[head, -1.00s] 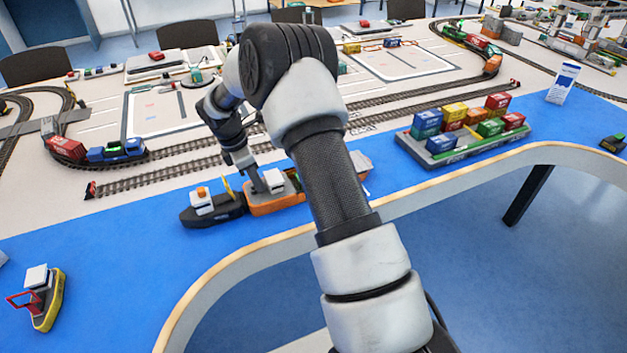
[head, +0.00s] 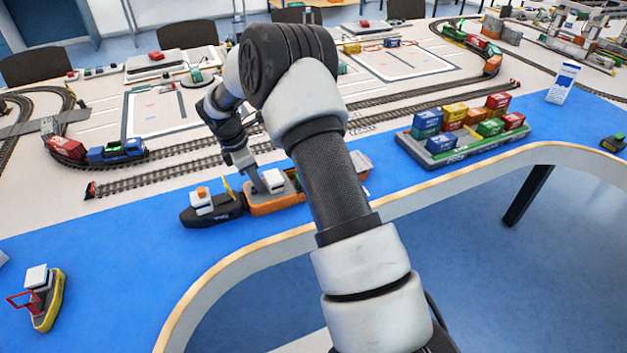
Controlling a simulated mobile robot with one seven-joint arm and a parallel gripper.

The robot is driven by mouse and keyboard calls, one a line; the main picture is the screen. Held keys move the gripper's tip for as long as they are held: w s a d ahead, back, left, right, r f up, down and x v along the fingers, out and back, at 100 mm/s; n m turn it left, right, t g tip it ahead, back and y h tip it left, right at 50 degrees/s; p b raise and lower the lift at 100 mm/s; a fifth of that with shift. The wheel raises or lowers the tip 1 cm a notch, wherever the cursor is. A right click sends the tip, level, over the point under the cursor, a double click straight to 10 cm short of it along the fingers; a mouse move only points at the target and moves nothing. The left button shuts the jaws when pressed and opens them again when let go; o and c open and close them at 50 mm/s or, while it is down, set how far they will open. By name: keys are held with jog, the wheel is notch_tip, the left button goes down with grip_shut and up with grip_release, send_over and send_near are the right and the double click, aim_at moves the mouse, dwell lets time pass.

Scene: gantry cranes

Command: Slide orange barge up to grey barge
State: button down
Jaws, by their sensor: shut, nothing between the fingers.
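The orange barge (head: 262,211) lies on the blue water strip, with a white block on its deck. My arm hides its middle and right part. A small greyish and reddish piece shows just right of my arm, and I cannot tell whether it belongs to this barge. The grey barge (head: 478,152) lies further right, loaded with several coloured containers, with blue surface between it and my arm. My gripper (head: 259,188) is shut and empty, low at the left part of the orange barge beside the white block. I cannot tell if it touches.
A black tug (head: 213,218) lies close against the left end of the orange barge. A yellow boat (head: 48,307) is at the lower left. Rails (head: 160,177) run behind the barges. The table's curved edge is in front.

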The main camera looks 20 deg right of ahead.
dwell(0.4)
jog(key=shift+d+p, duration=1.4)
jog(key=shift+d, duration=5.85)
jog(key=shift+a, duration=0.15)
jog(key=shift+a+r, duration=0.25)
jog(key=shift+a, duration=0.3)
jog(key=shift+r+p, duration=0.1)
jog(key=shift+p, duration=0.2)
jog(key=d+p+v, duration=0.2)
jog(key=p+v, duration=0.5)
jog(key=v, duration=0.2)
jog(key=shift+r, duration=0.55)
jog(key=shift+d, duration=0.1)
